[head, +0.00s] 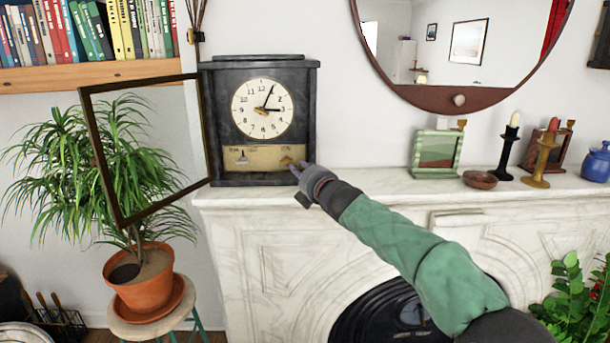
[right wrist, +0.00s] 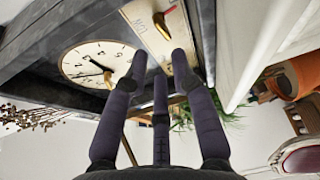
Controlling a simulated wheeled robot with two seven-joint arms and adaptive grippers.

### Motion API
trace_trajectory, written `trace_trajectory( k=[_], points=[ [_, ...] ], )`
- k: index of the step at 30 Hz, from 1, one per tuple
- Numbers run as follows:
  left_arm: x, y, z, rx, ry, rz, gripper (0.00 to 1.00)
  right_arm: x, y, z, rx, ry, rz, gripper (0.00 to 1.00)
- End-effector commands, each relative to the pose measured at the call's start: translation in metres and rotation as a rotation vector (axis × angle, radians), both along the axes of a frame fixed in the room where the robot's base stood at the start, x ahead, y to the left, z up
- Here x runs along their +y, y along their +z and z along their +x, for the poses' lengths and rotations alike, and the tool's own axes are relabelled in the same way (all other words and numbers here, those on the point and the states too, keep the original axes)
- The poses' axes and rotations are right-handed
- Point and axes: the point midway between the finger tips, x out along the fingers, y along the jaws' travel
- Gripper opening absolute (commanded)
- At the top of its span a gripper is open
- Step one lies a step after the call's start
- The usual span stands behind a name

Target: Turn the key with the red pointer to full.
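A dark mantel clock (head: 262,68) stands on the marble mantel, its glass door (head: 104,160) swung open to the left. In the right wrist view, the brass key with a red pointer (right wrist: 164,22) lies just beyond the fingertips. My right gripper (right wrist: 160,62) has its fingers extended and apart, with nothing between them. My left gripper is out of view.
Right of the clock on the mantel (head: 370,188) stand a green frame (head: 437,152), a small bowl (head: 480,180) and candlesticks (head: 505,150). A potted plant (head: 145,280) stands behind the open door. A round mirror (head: 450,98) hangs above.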

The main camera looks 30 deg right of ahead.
Motion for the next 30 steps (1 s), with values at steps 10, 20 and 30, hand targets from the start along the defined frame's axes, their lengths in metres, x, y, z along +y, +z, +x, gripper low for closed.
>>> trace_trajectory(
  k=[10, 20, 30],
  points=[
    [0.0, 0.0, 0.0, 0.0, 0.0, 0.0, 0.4, 0.004, 0.002, -0.025, 0.0, 0.0, 0.0, 0.26],
    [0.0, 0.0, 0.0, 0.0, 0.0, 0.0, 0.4, 0.004, 0.002, -0.025, 0.0, 0.0, 0.0, 0.26],
    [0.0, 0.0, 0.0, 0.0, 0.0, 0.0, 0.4, 0.004, 0.002, -0.025, -0.001, 0.0, 0.0, 0.26]
  ],
)
